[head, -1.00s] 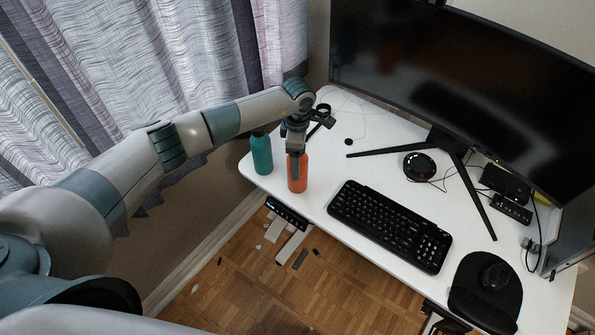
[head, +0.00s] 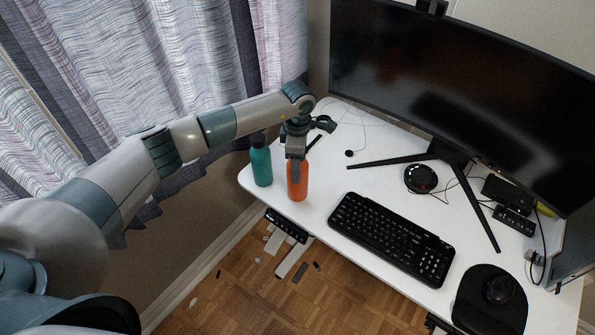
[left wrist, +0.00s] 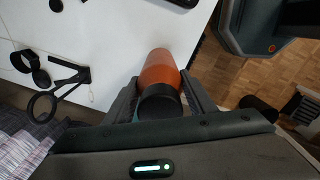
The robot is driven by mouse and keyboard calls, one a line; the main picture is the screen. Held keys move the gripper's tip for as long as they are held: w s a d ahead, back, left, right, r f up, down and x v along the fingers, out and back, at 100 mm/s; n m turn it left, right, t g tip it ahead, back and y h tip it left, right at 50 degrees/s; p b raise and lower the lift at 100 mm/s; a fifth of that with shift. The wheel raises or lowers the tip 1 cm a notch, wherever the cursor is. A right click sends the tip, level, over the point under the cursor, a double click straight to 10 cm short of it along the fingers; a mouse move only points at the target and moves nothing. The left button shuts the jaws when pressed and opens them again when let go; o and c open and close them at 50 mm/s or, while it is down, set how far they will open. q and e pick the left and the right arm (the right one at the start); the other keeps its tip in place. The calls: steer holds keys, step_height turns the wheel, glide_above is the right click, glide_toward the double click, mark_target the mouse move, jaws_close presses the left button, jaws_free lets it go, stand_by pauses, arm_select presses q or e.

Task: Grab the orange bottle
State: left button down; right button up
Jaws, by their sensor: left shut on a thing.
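The orange bottle (head: 298,186) stands upright near the front left part of the white desk. My left gripper (head: 296,165) is at its upper part from above, shut on it. In the left wrist view the orange bottle (left wrist: 159,68) and its dark cap sit between the two fingers of my left gripper (left wrist: 160,90), one on each side. The cap is mostly hidden by the gripper in the head view. My right gripper is not in view.
A teal bottle (head: 261,163) stands just left of the orange one. A black keyboard (head: 391,238) lies to the right, with a mouse (head: 500,289) beyond it. A large monitor (head: 460,90) stands at the back. The desk's front edge is close to both bottles.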

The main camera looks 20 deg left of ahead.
arm_select(q)
steer(key=shift+w+d+r+b, duration=0.1)
steer(key=shift+d+r+b, duration=0.05)
steer(key=shift+r+b, duration=0.3)
steer(key=shift+w+d+r+b, duration=0.15)
steer(key=shift+r+b, duration=0.1)
steer(key=shift+r, duration=0.3)
steer(key=w+d+r+b, duration=0.2)
steer(key=d+r+b, duration=0.3)
steer(key=d, duration=0.6)
steer(key=shift+r, duration=1)
steer(key=shift+a, duration=0.1)
